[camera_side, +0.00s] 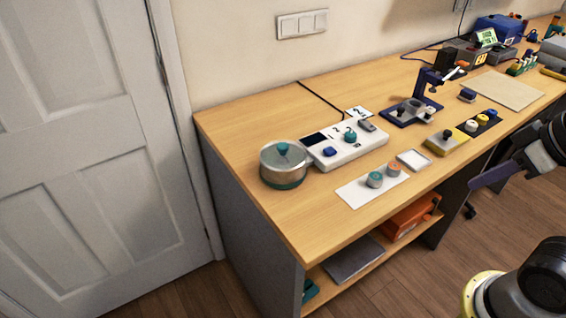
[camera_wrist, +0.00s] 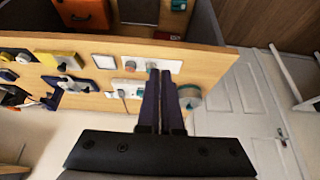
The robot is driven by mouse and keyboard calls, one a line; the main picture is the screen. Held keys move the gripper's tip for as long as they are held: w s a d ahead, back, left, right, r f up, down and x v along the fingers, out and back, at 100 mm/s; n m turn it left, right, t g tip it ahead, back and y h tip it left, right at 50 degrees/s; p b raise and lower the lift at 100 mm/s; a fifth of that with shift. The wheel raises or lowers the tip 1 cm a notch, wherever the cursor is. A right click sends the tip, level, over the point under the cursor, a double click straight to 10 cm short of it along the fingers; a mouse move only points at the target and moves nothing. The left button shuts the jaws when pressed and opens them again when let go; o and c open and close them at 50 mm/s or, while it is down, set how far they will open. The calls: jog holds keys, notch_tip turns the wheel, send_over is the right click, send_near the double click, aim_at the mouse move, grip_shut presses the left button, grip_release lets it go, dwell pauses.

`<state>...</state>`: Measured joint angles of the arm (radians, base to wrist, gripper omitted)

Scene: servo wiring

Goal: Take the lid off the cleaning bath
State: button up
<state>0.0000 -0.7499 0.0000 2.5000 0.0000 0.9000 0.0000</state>
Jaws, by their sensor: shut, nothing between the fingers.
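The cleaning bath (camera_side: 283,176) is a round steel pot with a teal base, near the left end of the bench. In the wrist view the bath (camera_wrist: 190,103) is partly hidden behind my fingers. My gripper (camera_side: 474,187) is at the right of the side view, in front of the bench edge and well apart from the bath. It also shows in the wrist view (camera_wrist: 160,75), with its two dark fingers together and nothing held.
A white control box (camera_side: 345,150) with knobs stands right beside the bath. A white mat (camera_side: 358,194) carries two small round pots in front. A blue stand (camera_side: 413,108) and other items fill the bench further right. The bench's left front corner is clear.

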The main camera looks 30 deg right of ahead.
jog(key=o, duration=1)
